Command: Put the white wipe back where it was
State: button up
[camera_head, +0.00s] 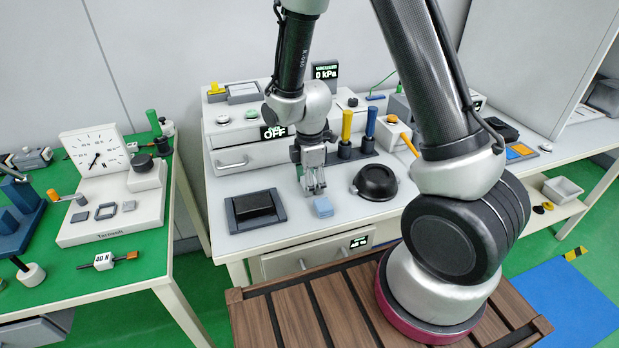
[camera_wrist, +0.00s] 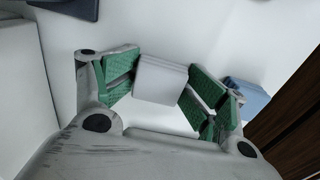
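My gripper (camera_head: 313,190) points down over the white worktop, just behind a small light-blue block (camera_head: 323,207). In the wrist view, my gripper (camera_wrist: 162,85) has its green-padded fingers on both sides of the white wipe (camera_wrist: 160,80), a folded pale block. Both pads appear to touch its sides, so it looks gripped. In the head view the fingers mostly hide the wipe. I cannot tell whether it rests on the worktop or is slightly above it. The light-blue block (camera_wrist: 248,97) lies beside the right finger in the wrist view.
A dark tray with a black block (camera_head: 254,205) lies to the left of my gripper, and a black round bowl-like part (camera_head: 375,182) to the right. Yellow and blue handles (camera_head: 346,128) stand behind. The worktop (camera_head: 290,222) is clear near its front edge.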

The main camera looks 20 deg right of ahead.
notch_tip(320, 180, up, 13)
jog(key=s+d+r+m+t, duration=0.1)
jog(key=s+d+r+m, duration=0.35)
jog(key=r, duration=0.25)
jog(key=s+d+r+m+t, duration=0.1)
jog(key=s+d+r+m, duration=0.3)
jog(key=d+r+m, duration=0.15)
jog(key=s+d+r+m+t, duration=0.1)
jog(key=s+d+r+m, duration=0.1)
jog(key=s+m, duration=0.2)
jog(key=s+d+r+m+t, duration=0.1)
jog(key=s+d+r+m, duration=0.2)
jog(key=s, duration=0.3)
jog(key=shift+s+m, duration=0.25)
jog(key=shift+m, duration=0.25)
